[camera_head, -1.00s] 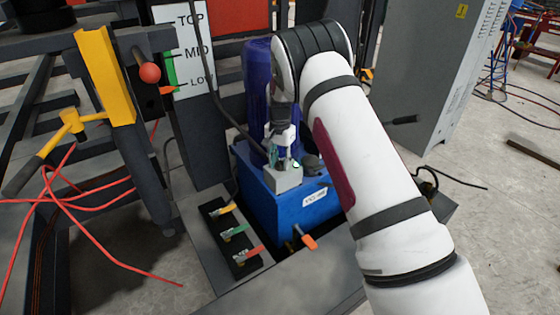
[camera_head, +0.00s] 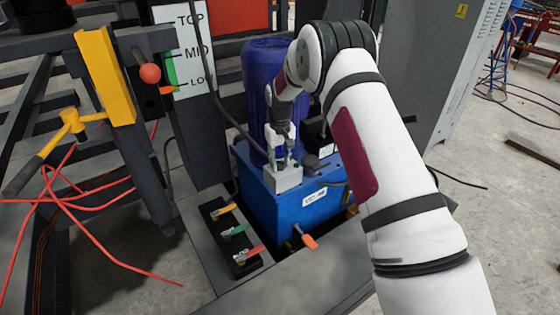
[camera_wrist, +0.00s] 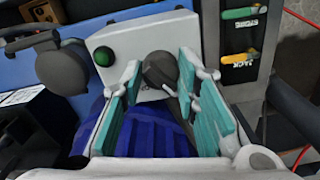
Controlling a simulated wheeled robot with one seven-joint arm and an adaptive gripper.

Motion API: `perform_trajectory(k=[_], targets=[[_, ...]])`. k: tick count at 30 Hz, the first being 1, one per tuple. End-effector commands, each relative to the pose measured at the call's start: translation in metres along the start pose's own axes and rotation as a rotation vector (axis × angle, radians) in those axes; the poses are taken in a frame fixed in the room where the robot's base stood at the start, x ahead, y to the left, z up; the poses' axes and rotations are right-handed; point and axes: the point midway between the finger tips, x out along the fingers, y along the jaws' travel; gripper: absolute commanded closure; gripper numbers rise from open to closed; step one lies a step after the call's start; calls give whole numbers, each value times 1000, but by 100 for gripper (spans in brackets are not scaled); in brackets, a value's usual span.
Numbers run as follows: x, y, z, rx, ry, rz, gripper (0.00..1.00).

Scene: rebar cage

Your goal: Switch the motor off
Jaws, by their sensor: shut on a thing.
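The motor (camera_head: 262,80) is a dark blue upright cylinder on a blue tank (camera_head: 268,215); its ribbed side shows in the wrist view (camera_wrist: 150,135). In front of it sits a small grey switch box (camera_head: 285,182), seen from above in the wrist view (camera_wrist: 125,40). The box carries a green button or lamp (camera_wrist: 103,56) and a dark rotary knob (camera_wrist: 160,70). My gripper (camera_head: 282,160) points down at the box, its teal-padded fingers (camera_wrist: 160,80) on both sides of the knob and shut on it. The fingers hide the knob in the head view.
A black panel with yellow, green and red levers (camera_head: 232,235) lies left of the tank. An orange-handled valve (camera_head: 306,240) is at the tank's front. A yellow post (camera_head: 105,75) and red-ball lever (camera_head: 150,73) stand left. A grey cabinet (camera_head: 430,70) stands behind right.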

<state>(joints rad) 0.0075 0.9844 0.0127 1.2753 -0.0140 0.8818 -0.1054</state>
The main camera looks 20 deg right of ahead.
Motion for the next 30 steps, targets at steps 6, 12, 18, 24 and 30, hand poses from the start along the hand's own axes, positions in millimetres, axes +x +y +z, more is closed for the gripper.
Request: perform_trajectory(k=[6, 12, 18, 24, 30], targets=[[-1, -1, -1, -125, 4, -1, 99], [-1, -1, -1, -191, 4, -1, 99], [-1, -1, -1, -215, 3, -1, 99], [-1, -1, -1, -218, 3, -1, 99], [0, -1, -1, -218, 3, -1, 65]])
